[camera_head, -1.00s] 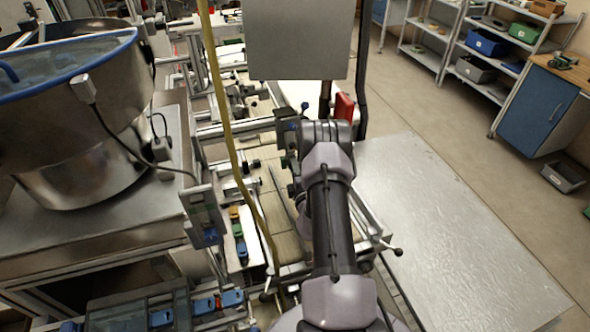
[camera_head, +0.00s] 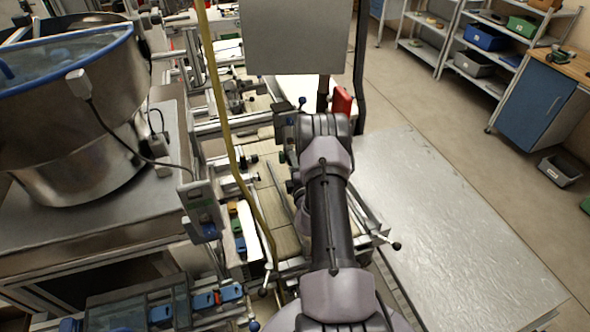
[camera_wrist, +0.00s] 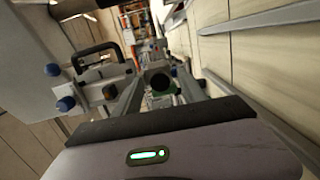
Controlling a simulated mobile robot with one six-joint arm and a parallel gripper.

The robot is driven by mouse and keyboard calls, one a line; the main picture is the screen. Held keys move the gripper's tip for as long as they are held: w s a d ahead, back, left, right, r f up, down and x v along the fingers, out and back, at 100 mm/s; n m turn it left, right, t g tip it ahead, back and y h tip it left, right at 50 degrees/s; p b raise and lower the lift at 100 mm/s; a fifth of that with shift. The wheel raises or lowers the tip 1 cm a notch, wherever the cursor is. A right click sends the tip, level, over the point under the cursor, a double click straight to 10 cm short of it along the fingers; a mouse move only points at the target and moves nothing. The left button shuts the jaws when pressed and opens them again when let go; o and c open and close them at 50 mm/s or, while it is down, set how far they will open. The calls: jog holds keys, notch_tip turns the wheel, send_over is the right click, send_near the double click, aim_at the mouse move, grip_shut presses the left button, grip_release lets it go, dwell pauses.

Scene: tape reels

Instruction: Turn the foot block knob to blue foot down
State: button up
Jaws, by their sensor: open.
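In the wrist view my gripper (camera_wrist: 158,90) is open, its two grey fingers reaching forward from the dark-edged body. In the head view my arm hides the gripper's fingertips.
A steel bowl feeder (camera_head: 75,130) with a blue rim stands at left. A yellow hose (camera_head: 229,130) hangs beside my arm. A grey panel (camera_head: 293,38) and a red part (camera_head: 342,101) are ahead. A bare metal plate (camera_head: 450,230) lies right, with open floor beyond.

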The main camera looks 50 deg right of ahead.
jog(key=v, duration=1.1)
jog(key=shift+s+a, duration=0.2)
jog(key=shift+s, duration=0.05)
jog(key=shift+r, duration=0.15)
